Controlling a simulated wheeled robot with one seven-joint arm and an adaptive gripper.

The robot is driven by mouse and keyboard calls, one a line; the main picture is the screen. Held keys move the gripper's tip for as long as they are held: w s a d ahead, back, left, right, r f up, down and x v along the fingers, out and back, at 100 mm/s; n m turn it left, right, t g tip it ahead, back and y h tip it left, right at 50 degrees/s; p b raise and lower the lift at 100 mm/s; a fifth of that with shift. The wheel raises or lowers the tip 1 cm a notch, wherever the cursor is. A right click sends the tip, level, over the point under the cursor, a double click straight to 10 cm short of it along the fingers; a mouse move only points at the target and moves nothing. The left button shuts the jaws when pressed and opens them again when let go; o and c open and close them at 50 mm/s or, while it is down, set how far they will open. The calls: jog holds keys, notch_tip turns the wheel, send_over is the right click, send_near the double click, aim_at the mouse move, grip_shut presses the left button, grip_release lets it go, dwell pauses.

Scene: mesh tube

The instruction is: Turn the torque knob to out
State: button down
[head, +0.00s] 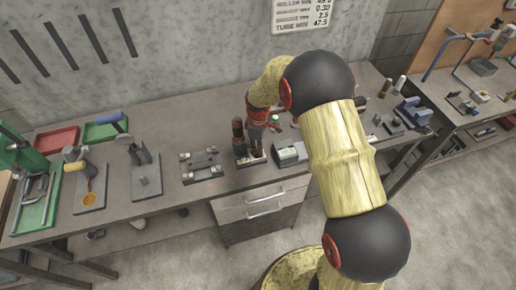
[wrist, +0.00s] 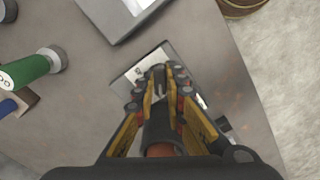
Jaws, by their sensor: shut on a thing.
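My gripper (wrist: 160,82) reaches down to a small fixture on the workbench. In the wrist view its yellow-sided fingers close in on a dark part at their tips, which I take to be the torque knob; the fingers hide most of it. Its plate (wrist: 128,84) is pale with a dark edge and shows on either side of the fingers. In the head view my gripper (head: 257,131) is beside a dark, red-brown upright piece (head: 238,136) on the same small plate (head: 249,160). The knob's marks and setting cannot be read.
A grey box (head: 290,153) stands close right of the fixture and a grey block with rods (head: 201,166) to its left. A green cylinder (wrist: 27,70) lies to the left in the wrist view. The bench edge and drawers (head: 262,205) are in front.

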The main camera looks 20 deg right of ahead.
jog(key=shift+n, duration=0.5)
jog(key=c, duration=1.8)
grip_release()
jog(key=shift+c, duration=0.2)
notch_tip(320, 180, up, 12)
